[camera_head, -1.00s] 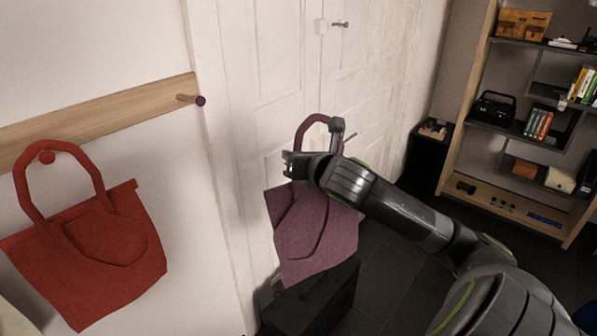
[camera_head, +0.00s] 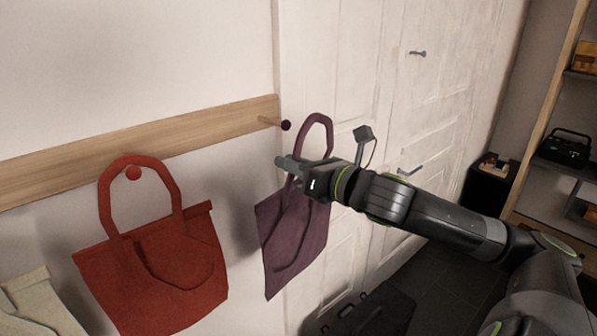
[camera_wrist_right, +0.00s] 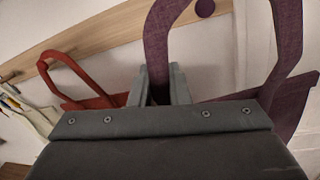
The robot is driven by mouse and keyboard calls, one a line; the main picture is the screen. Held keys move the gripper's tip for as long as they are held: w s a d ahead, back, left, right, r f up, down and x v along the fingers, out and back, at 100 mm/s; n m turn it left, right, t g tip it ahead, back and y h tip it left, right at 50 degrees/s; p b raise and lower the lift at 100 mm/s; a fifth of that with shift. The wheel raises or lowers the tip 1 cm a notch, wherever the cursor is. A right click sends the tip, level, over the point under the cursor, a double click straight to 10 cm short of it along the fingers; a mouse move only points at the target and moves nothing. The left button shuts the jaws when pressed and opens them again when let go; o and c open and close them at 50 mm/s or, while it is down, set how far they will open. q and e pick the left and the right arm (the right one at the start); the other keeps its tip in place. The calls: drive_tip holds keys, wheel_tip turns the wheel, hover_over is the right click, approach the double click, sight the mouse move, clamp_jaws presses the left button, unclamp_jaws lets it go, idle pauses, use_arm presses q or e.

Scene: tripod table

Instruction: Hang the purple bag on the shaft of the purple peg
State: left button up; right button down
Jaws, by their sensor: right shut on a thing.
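The purple bag (camera_head: 292,235) hangs from my right gripper (camera_head: 287,168), which is shut on one side of its handle. The handle loop stands up above the gripper. The purple peg (camera_head: 286,125) has a wooden shaft and a dark purple end, at the right end of the wooden rail. In the head view the loop is just right of the peg and apart from it in the picture. In the right wrist view the purple peg (camera_wrist_right: 205,8) shows inside the loop of the bag's handle (camera_wrist_right: 158,50); depth between them cannot be told. My left gripper is not in view.
A red bag (camera_head: 165,275) hangs on a red peg (camera_head: 133,173) on the wooden rail (camera_head: 200,135). A pale bag (camera_head: 35,300) is at the lower left. A white door (camera_head: 335,60) lies behind, and a dark box (camera_head: 360,315) is on the floor below.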

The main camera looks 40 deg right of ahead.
drive_tip(key=shift+w+a+f, duration=0.15)
drive_tip(key=shift+w, duration=0.65)
drive_tip(key=shift+w+b, duration=0.5)
drive_tip(key=shift+w, duration=0.25)
drive_tip(key=w+f+b, duration=0.2)
drive_tip(key=w, duration=0.5)
drive_tip(key=shift+w+a+b, duration=0.3)
drive_tip(key=shift+w+a, duration=0.05)
drive_tip(key=shift+w, duration=0.05)
